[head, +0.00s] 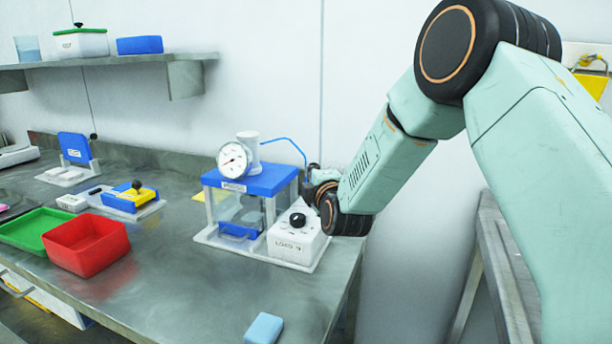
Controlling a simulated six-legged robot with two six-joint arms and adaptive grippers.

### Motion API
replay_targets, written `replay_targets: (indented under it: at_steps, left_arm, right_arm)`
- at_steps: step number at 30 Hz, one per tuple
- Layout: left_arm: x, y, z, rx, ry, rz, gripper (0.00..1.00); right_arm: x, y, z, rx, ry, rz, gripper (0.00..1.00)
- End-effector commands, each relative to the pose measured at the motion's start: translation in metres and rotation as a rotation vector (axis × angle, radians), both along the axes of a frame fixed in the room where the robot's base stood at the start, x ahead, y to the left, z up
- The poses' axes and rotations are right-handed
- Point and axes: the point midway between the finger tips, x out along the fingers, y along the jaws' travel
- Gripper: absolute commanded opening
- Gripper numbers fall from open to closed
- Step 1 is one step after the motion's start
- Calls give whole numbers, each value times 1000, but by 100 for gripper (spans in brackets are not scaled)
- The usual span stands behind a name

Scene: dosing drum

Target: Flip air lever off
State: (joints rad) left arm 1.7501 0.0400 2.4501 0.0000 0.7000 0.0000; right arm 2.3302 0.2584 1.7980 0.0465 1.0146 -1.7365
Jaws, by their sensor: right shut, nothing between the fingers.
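The dosing rig has a blue-topped frame (262,181) with a round white gauge (235,160) on it. A white control box (296,236) with a black knob (298,219) stands at its right, on the same white base plate. A thin blue air tube (290,141) arches from the gauge side down toward my right gripper (312,178). That gripper is shut and empty, just behind the control box and right of the blue top. I cannot make out the air lever; the gripper and wrist cover that area. My left gripper is out of view.
A red bin (87,245) and a green tray (35,229) sit at the left of the metal bench (190,285). A blue block (263,328) lies near the front edge. A blue and yellow fixture (130,196) stands farther back. A wall shelf (110,62) is above.

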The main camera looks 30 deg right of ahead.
Motion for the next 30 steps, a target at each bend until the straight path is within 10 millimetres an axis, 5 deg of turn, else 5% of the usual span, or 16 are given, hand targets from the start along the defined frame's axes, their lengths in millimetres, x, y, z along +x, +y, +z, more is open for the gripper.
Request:
replay_targets:
  at_steps: [15, 30]
  left_arm:
    - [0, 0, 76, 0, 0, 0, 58]
    - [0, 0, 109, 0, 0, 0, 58]
  right_arm:
    - [19, -22, 16, 204, 182, -1, 0]
    - [33, -38, 14, 340, 305, -1, 0]
